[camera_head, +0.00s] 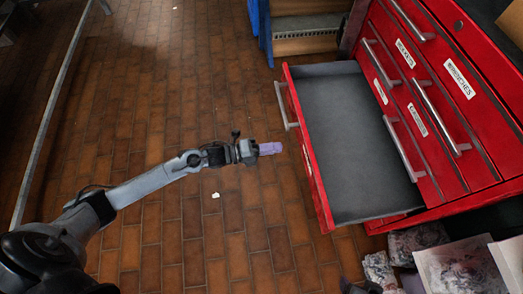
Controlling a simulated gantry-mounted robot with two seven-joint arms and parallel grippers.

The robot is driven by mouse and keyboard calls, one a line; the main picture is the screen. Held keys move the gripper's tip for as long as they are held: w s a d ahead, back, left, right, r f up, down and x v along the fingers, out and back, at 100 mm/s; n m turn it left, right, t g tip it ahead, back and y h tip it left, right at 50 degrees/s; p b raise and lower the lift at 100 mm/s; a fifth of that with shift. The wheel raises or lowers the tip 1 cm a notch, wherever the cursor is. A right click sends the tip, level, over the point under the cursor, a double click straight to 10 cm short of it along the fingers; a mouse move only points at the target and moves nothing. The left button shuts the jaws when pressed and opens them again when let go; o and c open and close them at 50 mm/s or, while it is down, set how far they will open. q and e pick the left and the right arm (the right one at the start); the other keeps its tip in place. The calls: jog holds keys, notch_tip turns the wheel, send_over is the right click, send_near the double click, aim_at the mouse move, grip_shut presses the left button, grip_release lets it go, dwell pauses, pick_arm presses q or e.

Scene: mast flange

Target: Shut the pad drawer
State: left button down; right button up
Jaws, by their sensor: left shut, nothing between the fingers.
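A red drawer (306,149) is pulled far out of the red cabinet (487,150). Its grey inside is bare, and its silver bar handle (286,105) is on the front, facing left. I cannot read a label on this drawer, so I cannot tell from markings that it is the pad drawer. My left gripper (270,148) reaches in from the left, with purple fingers shut and empty. In the picture its tips are just left of the drawer front, below the handle; contact is not visible. My right gripper is not clearly in view.
Several other drawers with silver handles (442,118) are shut. A blue frame (262,30) and wooden shelf parts (305,45) stand behind the open drawer. Stained boxes (465,268) lie at the bottom right. The brick floor (170,90) to the left is mostly clear.

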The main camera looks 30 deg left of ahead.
aim_at(306, 143)
pick_arm(q)
jog(key=b+x, duration=0.2)
jog(key=x, duration=0.4)
jog(key=shift+w+d+f+b, duration=0.1)
jog(key=shift+w+d+b, duration=0.1)
jog(key=shift+b, duration=0.15)
jog(key=shift+w+d, duration=0.2)
jog(key=shift+d, duration=0.05)
jog(key=shift+w+d, duration=0.15)
jog(key=shift+w, duration=0.1)
